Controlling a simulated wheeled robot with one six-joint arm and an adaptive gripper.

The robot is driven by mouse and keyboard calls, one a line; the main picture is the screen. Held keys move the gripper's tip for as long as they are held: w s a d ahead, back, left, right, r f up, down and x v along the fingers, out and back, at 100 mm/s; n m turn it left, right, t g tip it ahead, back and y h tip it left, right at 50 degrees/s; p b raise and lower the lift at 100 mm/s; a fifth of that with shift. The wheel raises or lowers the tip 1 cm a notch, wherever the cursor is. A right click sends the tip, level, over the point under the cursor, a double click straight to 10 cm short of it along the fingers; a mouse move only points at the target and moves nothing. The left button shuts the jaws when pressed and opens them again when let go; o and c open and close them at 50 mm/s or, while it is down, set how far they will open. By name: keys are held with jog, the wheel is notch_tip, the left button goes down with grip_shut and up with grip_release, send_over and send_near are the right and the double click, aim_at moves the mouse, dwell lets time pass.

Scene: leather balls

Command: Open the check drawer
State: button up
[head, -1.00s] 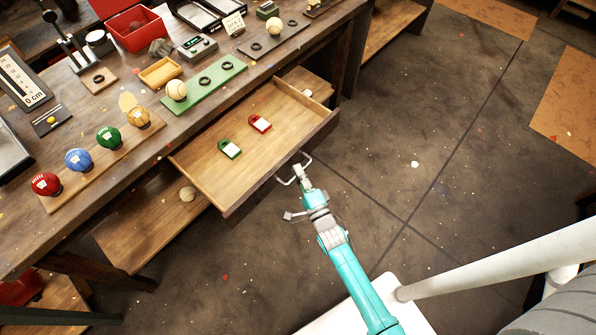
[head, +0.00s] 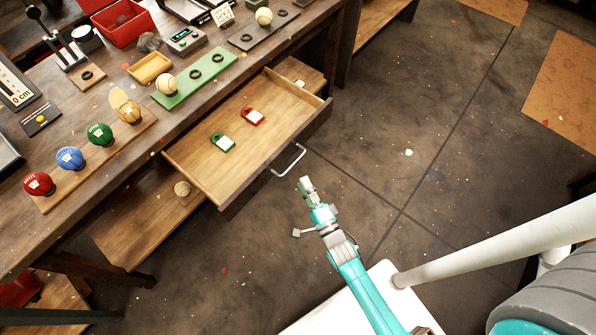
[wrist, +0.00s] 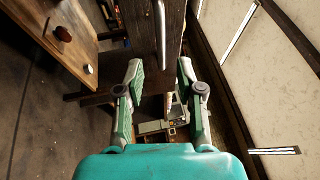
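The drawer (head: 205,178) is pulled out from under the workbench, with its wooden inside showing.
The workbench top holds a rack with red, blue, green and gold balls (head: 98,134), a green board (head: 205,85) with a pale ball, a yellow tray (head: 150,68) and a red box (head: 118,22). The floor right of the drawer is clear.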

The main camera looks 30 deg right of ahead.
jog(key=shift+v, duration=2.05)
